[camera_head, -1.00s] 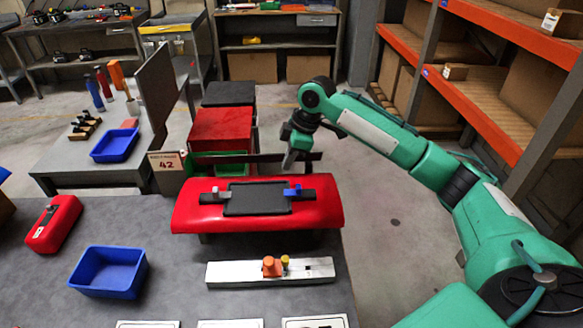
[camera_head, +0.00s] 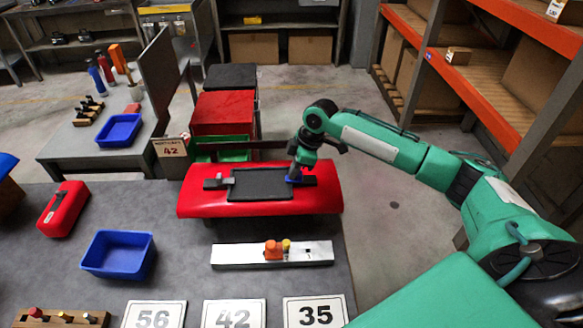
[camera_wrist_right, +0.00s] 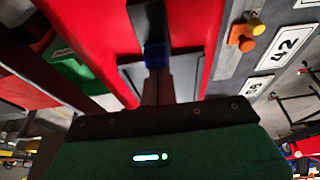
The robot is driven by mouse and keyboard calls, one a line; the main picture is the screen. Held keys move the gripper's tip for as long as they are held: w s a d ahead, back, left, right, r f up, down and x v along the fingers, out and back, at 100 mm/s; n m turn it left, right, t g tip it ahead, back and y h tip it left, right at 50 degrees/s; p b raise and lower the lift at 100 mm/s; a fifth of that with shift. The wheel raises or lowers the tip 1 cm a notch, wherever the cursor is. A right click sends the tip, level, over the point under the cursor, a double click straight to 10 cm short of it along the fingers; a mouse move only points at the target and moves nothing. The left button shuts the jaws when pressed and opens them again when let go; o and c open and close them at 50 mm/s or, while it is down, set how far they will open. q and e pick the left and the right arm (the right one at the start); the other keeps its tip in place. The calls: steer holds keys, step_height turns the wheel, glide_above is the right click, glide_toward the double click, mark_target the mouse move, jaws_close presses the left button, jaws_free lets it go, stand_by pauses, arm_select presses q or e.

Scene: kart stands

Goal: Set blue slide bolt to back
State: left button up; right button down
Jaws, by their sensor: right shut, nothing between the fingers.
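The blue slide bolt (camera_head: 292,181) is at the right end of the black panel (camera_head: 258,185) on the red curved body piece (camera_head: 205,209). It is partly hidden by my right gripper (camera_head: 297,174), which points down at it. In the right wrist view the blue bolt (camera_wrist_right: 155,55) shows just beyond the tips of my right gripper (camera_wrist_right: 158,78). The fingers are shut with nothing between them. I cannot tell whether they touch the bolt. My left gripper is not in view.
A white rail with orange and yellow knobs (camera_head: 232,256) lies in front of the red piece. A blue bin (camera_head: 118,270) and a red box (camera_head: 64,209) stand to the left. Number cards lie along the near edge. A shelf rack (camera_head: 470,80) is at the right.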

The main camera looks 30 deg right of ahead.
mark_target(309, 182)
steer(key=d, duration=0.1)
steer(key=s+d+p, duration=0.1)
steer(key=d, duration=0.1)
steer(key=shift+s+d, duration=0.4)
steer(key=shift+d+r, duration=0.1)
steer(key=shift+r, duration=0.05)
steer(key=b+v, duration=0.2)
steer(key=v, duration=1.1)
steer(key=shift+r+b, duration=0.3)
steer(key=shift+s, duration=0.1)
